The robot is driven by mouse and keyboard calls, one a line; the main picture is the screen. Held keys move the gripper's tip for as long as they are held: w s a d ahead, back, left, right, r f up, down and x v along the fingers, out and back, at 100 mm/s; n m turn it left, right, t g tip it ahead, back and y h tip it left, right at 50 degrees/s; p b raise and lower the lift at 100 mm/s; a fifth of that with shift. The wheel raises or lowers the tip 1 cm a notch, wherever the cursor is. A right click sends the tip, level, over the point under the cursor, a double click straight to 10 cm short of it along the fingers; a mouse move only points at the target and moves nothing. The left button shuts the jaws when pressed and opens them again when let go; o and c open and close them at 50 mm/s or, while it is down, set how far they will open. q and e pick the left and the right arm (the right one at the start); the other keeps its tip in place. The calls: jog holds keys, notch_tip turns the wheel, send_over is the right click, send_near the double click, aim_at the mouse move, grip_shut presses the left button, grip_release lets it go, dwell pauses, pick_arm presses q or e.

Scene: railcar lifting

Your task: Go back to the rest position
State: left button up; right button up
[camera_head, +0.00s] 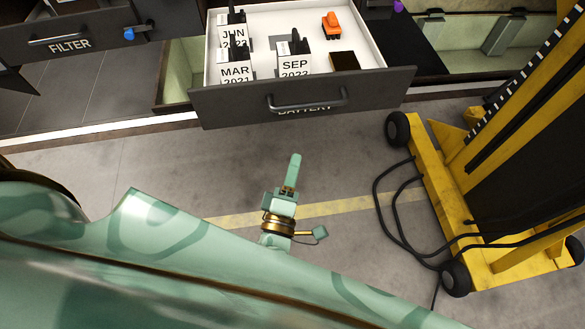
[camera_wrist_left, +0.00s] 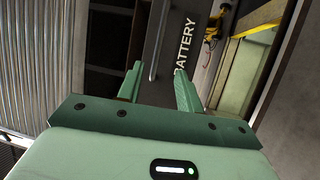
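My left gripper (camera_head: 293,170) is over the floor just in front of the open battery drawer (camera_head: 230,107) in the head view. It appears there edge-on. In the left wrist view its two fingers (camera_wrist_left: 158,84) stand apart with nothing between them. Beyond them is the drawer front marked BATTERY (camera_wrist_left: 168,50). My right gripper does not show in either view.
The drawer holds white batteries, such as SEP 2022 (camera_head: 295,66), an orange item (camera_head: 331,25) and a dark block (camera_head: 344,61). A yellow wheeled lift (camera_head: 440,190) with loose black cables stands at right. A FILTER drawer (camera_head: 75,32) is at left.

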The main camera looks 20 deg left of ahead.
pick_arm(q)
jog(key=shift+w, duration=0.1)
dwell(0.3)
jog(key=s+d+f+m+g+h, duration=0.25)
jog(key=d+f+m+h, duration=0.25)
jog(key=f+m, duration=0.45)
jog(key=s+a+f+m+g+h+b, duration=0.15)
jog(key=s+f+m+g, duration=0.3)
jog(key=f, duration=0.65)
jog(key=s+a+f+m+g+b, duration=0.1)
jog(key=s+f+m+g+b, duration=0.3)
jog(key=f, duration=0.7)
jog(key=s+a+f+m+g+y+b, duration=0.1)
jog(key=s+a+f+g+b, duration=0.1)
jog(key=s+f, duration=0.5)
jog(key=s+a+f+m+g+y+b, duration=0.1)
jog(key=s+a+f+m+g+b, duration=0.1)
jog(key=s+a+f, duration=0.5)
jog(key=s+a+f+m+g+y+b, duration=0.1)
jog(key=s+a+f+g+b, duration=0.3)
jog(key=s+f, duration=0.3)
notch_tip(320, 180, down, 3)
jog(key=shift+a+m+y+b, duration=0.35)
jog(key=shift+a+b, duration=0.4)
jog(key=shift+b, duration=0.15)
